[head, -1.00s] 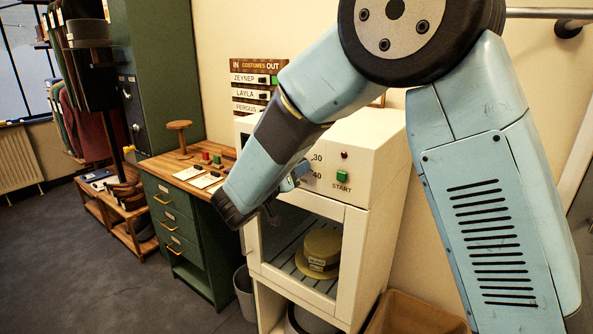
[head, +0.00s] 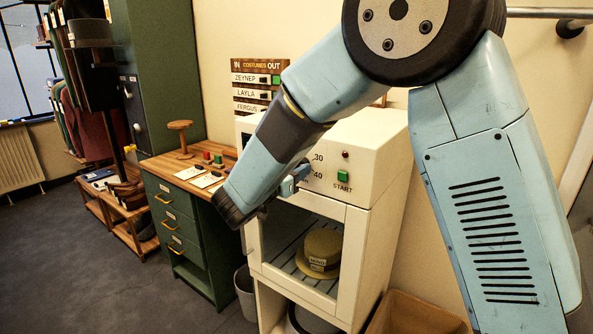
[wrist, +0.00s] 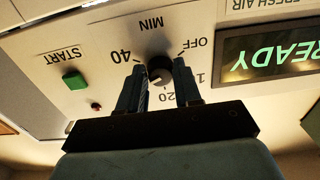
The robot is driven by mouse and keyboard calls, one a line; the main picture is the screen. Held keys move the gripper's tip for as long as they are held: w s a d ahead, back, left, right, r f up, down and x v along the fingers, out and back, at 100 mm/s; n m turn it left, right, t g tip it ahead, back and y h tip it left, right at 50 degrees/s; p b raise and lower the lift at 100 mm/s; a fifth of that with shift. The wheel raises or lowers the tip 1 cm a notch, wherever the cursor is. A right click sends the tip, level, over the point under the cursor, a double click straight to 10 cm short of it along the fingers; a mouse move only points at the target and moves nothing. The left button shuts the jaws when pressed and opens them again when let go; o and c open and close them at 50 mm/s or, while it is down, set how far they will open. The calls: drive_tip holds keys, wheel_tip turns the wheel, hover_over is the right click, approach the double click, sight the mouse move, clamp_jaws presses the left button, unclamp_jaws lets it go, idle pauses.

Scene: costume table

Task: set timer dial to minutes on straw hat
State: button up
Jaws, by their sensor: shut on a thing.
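The timer dial (wrist: 160,72) is a dark round knob on the white cabinet's front panel, seen upside down in the wrist view. OFF, MIN, 20 and 40 marks surround it. My gripper (wrist: 160,78) has one finger on each side of the dial and is shut on it. Where the dial points cannot be made out. In the head view my gripper (head: 292,184) is at the panel and my arm hides the dial. The straw hat (head: 322,248) sits on the rack behind the cabinet's window. Its band carries a small tag (head: 317,262), too small to read surely.
A green START button (wrist: 74,81) and a red lamp (wrist: 96,106) sit beside the dial. A display (wrist: 275,55) reads READY. The white cabinet (head: 375,150) stands beside a green desk (head: 185,210). A brown bin (head: 415,315) is at lower right.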

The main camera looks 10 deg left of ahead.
drive_tip(key=o, duration=1)
drive_tip(key=shift+o, duration=0.2)
drive_tip(key=v, duration=1.3)
drive_tip(key=shift+s+a, duration=0.2)
drive_tip(key=shift+s, duration=0.15)
drive_tip(key=shift+f, duration=0.1)
